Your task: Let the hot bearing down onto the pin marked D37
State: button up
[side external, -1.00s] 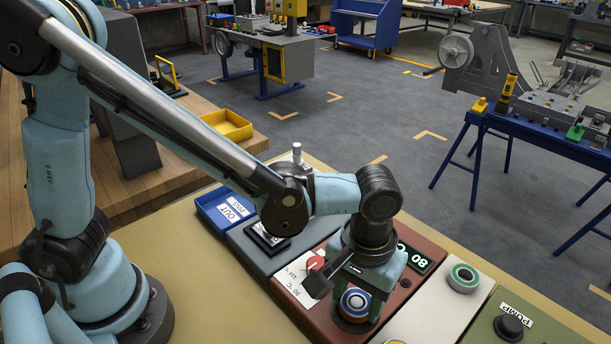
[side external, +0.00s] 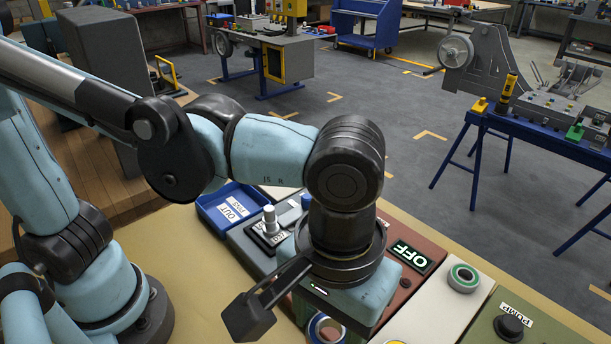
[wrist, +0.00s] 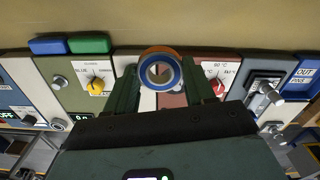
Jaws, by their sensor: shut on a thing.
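The bearing, a ring with a blue face and copper-coloured outer edge, sits between my gripper's fingers (wrist: 160,88) in the wrist view (wrist: 148,60). My gripper is shut on it. In the side view the bearing (side external: 322,329) shows partly below my gripper, in front of the red-brown heater panel. A silver upright pin (side external: 270,219) stands on a black-framed plate (side external: 268,241), left of my gripper. The plate's label is too small to read surely as D37. Metal fittings (wrist: 266,96) show on that panel at the right of the wrist view.
A blue tray (side external: 204,211) marked OUT lies left of the pin. The heater display (side external: 411,257) reads OFF. A red dial (wrist: 218,87) and a yellow dial (wrist: 97,85) show in the wrist view. A green-ringed part (side external: 463,278) and a black PUMP knob (side external: 510,328) are at right.

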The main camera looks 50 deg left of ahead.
jog(key=n, duration=0.9)
send_over(269, 208)
jog(key=shift+r, duration=0.25)
jog(key=shift+a+f, duration=0.1)
jog(key=shift+f, duration=3.25)
jog(key=o, duration=1.2)
